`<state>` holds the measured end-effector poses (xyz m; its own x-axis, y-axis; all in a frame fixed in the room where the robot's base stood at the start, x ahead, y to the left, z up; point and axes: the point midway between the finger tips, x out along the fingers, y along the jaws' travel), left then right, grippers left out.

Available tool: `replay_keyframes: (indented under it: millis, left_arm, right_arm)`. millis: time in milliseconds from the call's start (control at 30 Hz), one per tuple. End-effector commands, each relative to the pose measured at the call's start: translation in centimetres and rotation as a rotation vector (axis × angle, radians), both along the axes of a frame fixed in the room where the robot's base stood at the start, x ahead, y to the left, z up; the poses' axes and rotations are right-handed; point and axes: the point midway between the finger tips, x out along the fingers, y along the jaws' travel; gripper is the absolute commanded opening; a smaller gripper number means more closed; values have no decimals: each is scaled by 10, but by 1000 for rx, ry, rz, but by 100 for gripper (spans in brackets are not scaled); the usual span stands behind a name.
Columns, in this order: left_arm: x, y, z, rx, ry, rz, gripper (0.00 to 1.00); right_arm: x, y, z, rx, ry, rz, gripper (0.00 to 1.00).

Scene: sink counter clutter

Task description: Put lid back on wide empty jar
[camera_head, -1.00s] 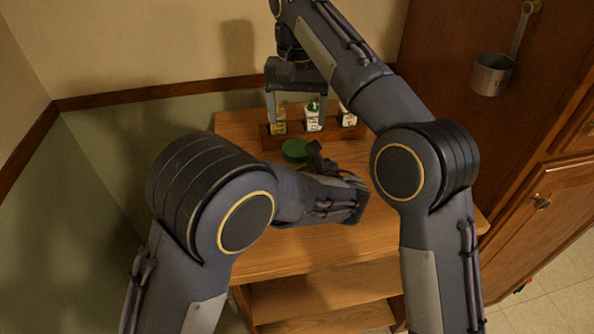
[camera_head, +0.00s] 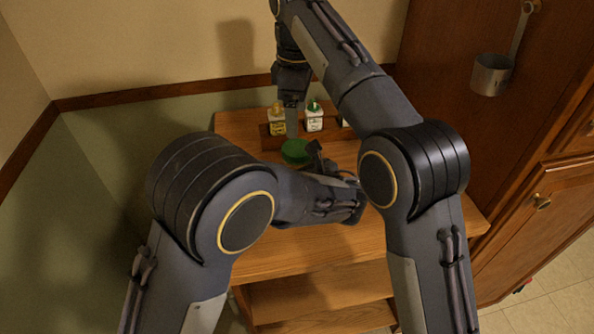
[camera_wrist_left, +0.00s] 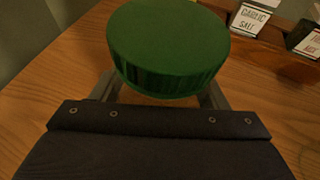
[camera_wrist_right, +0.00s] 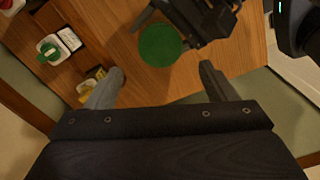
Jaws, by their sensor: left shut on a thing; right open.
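A round green lid (camera_head: 296,152) with a ridged side lies level near the counter's back. It fills the top of the left wrist view (camera_wrist_left: 168,45) and shows as a green disc in the right wrist view (camera_wrist_right: 160,45). My left gripper (camera_wrist_left: 160,92) is shut, its fingers reaching in under the lid's edge on either side. They appear to hold the wide jar below, whose body the lid hides. I cannot tell how firmly the lid sits. My right gripper (camera_wrist_right: 163,85) is open and empty, above and behind the lid.
A wooden rack with small spice bottles stands behind the lid. It holds a yellow-capped bottle (camera_head: 277,120) and a green-capped one (camera_head: 313,118), close to my right gripper. The wooden counter (camera_head: 320,245) is clear in front. A metal cup (camera_head: 491,75) hangs at right.

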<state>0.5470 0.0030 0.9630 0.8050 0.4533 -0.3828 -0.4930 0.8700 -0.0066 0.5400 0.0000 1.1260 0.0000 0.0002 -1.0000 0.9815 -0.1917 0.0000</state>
Motion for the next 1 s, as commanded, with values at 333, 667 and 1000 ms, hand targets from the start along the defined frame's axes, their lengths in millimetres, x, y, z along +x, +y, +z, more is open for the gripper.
replay_keyframes:
  millis: [333, 667, 1000]
  left_arm:
    - [0, 0, 0, -1, -1, -1, 4]
    - [0, 0, 0, -1, 0, 0, 4]
    - [0, 0, 0, 0, -1, 0, 4]
  right_arm:
    - [0, 0, -7, -2, 2, -2, 78]
    - [-1, 0, -56, -2, 4, -3, 78]
    - [0, 0, -80, 0, 1, -3, 78]
